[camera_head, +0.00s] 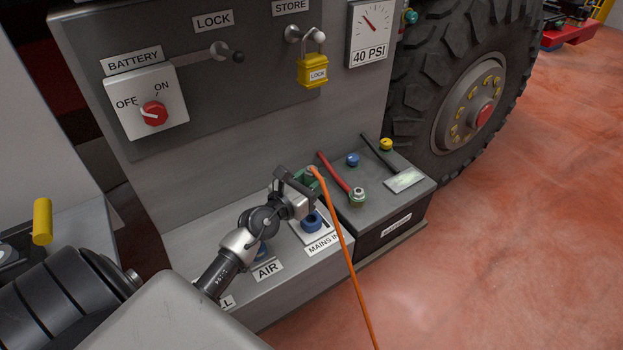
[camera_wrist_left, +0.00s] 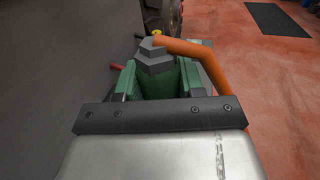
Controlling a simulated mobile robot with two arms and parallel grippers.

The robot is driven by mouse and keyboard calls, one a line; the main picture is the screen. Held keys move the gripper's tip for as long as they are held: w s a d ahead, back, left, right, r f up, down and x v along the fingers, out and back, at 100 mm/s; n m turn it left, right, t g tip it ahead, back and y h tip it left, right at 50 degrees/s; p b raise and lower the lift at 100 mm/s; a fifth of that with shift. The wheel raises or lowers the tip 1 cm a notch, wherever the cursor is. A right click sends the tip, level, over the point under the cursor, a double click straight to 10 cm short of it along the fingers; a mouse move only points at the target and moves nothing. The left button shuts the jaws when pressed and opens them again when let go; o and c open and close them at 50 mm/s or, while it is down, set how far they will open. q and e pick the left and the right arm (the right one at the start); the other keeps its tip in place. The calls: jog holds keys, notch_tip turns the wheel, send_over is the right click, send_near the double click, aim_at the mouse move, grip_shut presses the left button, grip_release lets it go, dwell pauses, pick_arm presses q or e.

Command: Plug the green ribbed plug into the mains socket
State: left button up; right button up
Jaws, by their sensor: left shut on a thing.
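The green ribbed plug (camera_head: 317,184) is in the jaws of my left gripper (camera_head: 306,184), and an orange cable (camera_head: 343,240) runs from it down to the right. In the left wrist view the green plug (camera_wrist_left: 172,82) sits between the jaws, its grey end and the cable pointing away. The mains socket (camera_head: 311,222) is blue, on a pale plate marked MAINS IN. The plug appears above and apart from the socket, but the arm partly covers this area and the exact gap is hard to judge. My right gripper is not in view.
The AIR fitting (camera_head: 262,252) is beside the socket, partly behind my left arm. A panel with a battery switch (camera_head: 153,113) and yellow padlock (camera_head: 312,72) rises behind. A large tyre (camera_head: 430,75) stands at right.

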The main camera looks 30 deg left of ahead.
pick_arm(q)
jog(key=shift+w, duration=0.1)
jog(key=shift+a+f, duration=0.1)
jog(key=shift+f, duration=0.05)
jog(key=shift+f+b, duration=0.6)
jog(key=shift+f, duration=0.15)
notch_tip(320, 180, down, 3)
jog(key=b, duration=0.3)
jog(key=shift+f, duration=0.15)
jog(key=shift+f+b, duration=0.35)
jog(key=shift+f, duration=0.1)
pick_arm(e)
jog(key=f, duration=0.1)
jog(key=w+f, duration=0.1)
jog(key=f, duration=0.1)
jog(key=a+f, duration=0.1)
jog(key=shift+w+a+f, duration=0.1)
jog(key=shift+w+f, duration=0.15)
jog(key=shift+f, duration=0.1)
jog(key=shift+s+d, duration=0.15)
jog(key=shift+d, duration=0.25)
pick_arm(q)
jog(key=shift+r+p, duration=0.1)
jog(key=shift+p, duration=0.2)
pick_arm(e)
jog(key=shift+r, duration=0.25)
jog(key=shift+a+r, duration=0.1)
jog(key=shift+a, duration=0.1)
